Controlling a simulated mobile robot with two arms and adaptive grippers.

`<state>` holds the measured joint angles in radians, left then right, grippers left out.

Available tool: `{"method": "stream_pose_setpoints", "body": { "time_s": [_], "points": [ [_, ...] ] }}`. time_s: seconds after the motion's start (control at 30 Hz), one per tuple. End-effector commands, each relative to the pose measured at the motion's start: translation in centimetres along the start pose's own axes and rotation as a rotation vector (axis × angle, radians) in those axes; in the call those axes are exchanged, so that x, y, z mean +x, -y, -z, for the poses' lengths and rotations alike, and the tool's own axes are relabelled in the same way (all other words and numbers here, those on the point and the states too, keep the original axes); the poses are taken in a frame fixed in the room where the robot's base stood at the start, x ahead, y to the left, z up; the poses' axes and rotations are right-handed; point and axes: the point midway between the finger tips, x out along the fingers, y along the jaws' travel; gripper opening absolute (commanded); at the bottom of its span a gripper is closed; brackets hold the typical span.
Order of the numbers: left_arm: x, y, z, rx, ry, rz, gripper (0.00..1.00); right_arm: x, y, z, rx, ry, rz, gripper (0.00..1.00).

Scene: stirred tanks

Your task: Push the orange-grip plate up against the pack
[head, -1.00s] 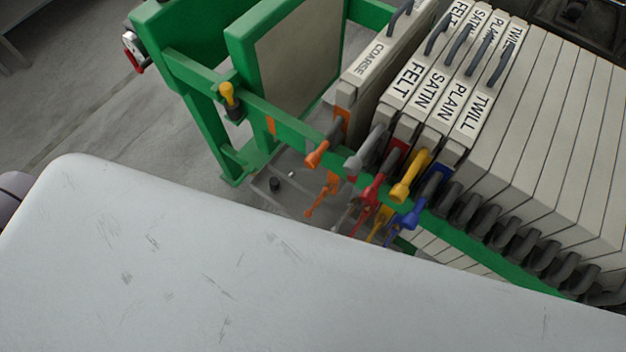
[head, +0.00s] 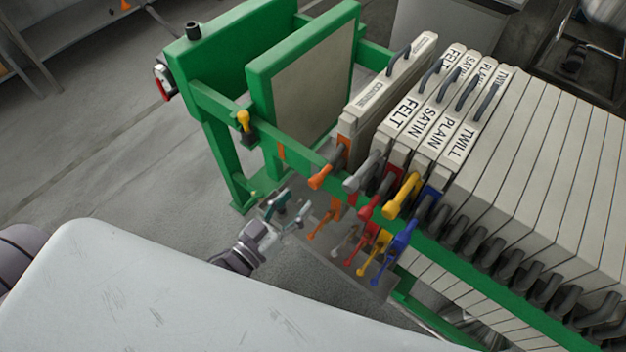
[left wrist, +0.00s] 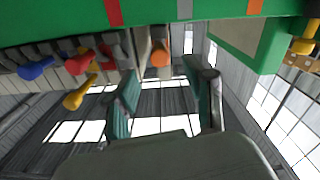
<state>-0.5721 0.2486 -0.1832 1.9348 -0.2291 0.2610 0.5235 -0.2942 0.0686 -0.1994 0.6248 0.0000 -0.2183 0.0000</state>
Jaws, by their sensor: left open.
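The orange-grip plate (head: 377,92) hangs upright in the green filter press frame, with an orange handle (head: 326,170) at its near side. A gap separates it from the pack; the FELT plate (head: 405,118) with a grey grip is the pack's nearest plate. My left gripper (head: 292,211) is open and empty, below and left of the orange handle, outside the green rail. In the left wrist view, looking upward, the orange grip (left wrist: 160,54) shows beyond and between the open fingers (left wrist: 166,98). My right gripper is not in view.
The green rail (head: 285,138) runs along the near side of the plates. A green end plate (head: 310,75) stands left of the orange-grip plate, with free room between. A drip tray (head: 335,245) lies below. SATIN, PLAIN and TWILL plates follow FELT at the right.

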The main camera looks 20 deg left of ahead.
Motion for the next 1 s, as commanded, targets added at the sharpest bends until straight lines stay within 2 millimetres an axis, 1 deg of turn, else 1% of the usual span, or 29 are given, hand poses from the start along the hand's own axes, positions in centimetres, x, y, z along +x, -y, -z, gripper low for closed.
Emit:
{"method": "stream_pose_setpoints", "body": {
  "time_s": [0.03, 0.1, 0.2, 0.3, 0.5, 0.77, 1.0],
  "points": [
    [1.3, 0.0, 0.4, 0.000, -0.003, 0.001, 0.54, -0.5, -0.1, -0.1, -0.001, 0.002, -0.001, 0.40],
    [2.7, 0.0, 0.3, 0.000, -0.002, 0.000, 0.54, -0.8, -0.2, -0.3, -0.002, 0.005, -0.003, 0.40],
    [4.3, 0.0, 0.3, 0.000, -0.001, 0.001, 0.54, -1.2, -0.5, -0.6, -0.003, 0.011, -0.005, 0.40],
    [5.6, 0.0, 0.1, 0.000, 0.000, 0.001, 0.54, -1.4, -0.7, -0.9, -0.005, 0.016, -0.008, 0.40],
    [6.7, 0.0, 0.0, 0.001, 0.001, 0.000, 0.54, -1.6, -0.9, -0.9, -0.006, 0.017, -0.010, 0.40],
    [6.8, 0.0, -0.1, 0.000, 0.002, 0.001, 0.54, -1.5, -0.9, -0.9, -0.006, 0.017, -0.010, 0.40],
    [6.7, 0.0, -0.1, 0.000, 0.002, 0.001, 0.14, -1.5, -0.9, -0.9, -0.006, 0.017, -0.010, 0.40]
  ]
}}
